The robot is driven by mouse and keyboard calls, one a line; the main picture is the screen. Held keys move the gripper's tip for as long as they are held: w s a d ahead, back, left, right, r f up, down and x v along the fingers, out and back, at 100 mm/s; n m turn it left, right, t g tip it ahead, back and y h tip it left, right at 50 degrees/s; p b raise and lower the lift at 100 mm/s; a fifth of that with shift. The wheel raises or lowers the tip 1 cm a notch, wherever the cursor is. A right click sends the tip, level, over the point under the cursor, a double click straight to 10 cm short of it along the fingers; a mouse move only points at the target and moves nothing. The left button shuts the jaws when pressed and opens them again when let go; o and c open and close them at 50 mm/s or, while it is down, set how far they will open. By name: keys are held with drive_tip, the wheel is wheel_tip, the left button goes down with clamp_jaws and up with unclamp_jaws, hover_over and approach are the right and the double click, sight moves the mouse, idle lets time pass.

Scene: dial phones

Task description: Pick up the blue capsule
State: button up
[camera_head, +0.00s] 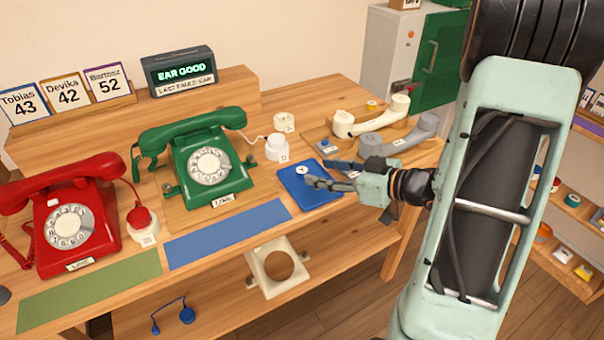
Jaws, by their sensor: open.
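A small blue round piece (325,143), which looks like the blue capsule, sits by a white label on the wooden board at the back right of the bench. My gripper (319,173) is open, its fingers pointing left over the blue tray (313,198). It is nearer the camera than the blue piece and apart from it. I see nothing between the fingers. A small white piece (302,170) lies on the tray beside the fingertips. Part of the tray is hidden by my gripper.
A cream handset (371,118) and a grey handset (400,138) lie close behind my gripper. A green phone (195,160) and a red phone (66,225) stand left. White round holders (277,149) stand near the tray. The blue mat (228,234) is bare.

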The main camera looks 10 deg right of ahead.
sight(302, 170)
drive_tip(key=b+x, duration=0.1)
drive_tip(key=x, duration=0.3)
drive_tip(key=shift+a+f+b, duration=0.25)
drive_tip(key=shift+b, duration=0.05)
drive_tip(key=shift+w+a+f, duration=0.1)
drive_tip(key=shift+w+a, duration=0.2)
drive_tip(key=shift+w, duration=0.15)
drive_tip(key=c, duration=1.2)
